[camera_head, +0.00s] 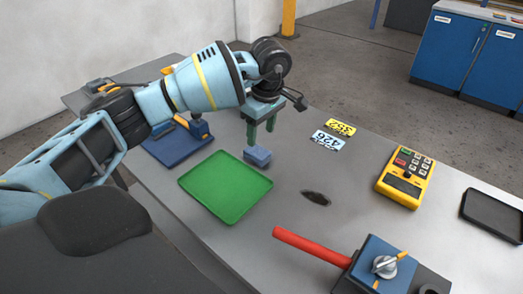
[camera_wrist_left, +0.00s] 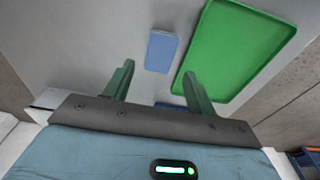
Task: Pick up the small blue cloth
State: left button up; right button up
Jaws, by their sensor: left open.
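The small blue cloth (camera_head: 257,157) is a folded blue block lying on the grey table, just beyond the far right corner of the green tray. My left gripper (camera_head: 261,138) hangs above and a little behind it, green fingers pointing down, open and empty. In the left wrist view the cloth (camera_wrist_left: 161,50) lies ahead of the open fingers (camera_wrist_left: 158,70), beside the green tray (camera_wrist_left: 240,45). A gap of table shows between cloth and tray there. My right gripper is not in view.
The green tray (camera_head: 225,187) is empty. A valve with a red handle (camera_head: 313,247) and blue box (camera_head: 377,262) stands at the front. A yellow keypad device (camera_head: 405,177), black tray (camera_head: 492,214) and number plates (camera_head: 327,141) lie to the right. The table around the dark oval (camera_head: 315,198) is clear.

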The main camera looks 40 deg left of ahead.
aim_at(257, 151)
pick_arm(q)
jog(key=shift+s+f, duration=0.15)
jog(key=shift+f, duration=0.1)
jog(key=shift+a+f, duration=0.2)
jog(key=shift+f, duration=1)
jog(key=shift+a+f, duration=0.2)
jog(key=shift+f, duration=1)
jog(key=shift+a+f, duration=0.2)
jog(key=shift+f, duration=1)
jog(key=shift+c, duration=0.5)
jog(key=c, duration=0.6)
jog(key=shift+c, duration=0.2)
jog(key=shift+r, duration=0.1)
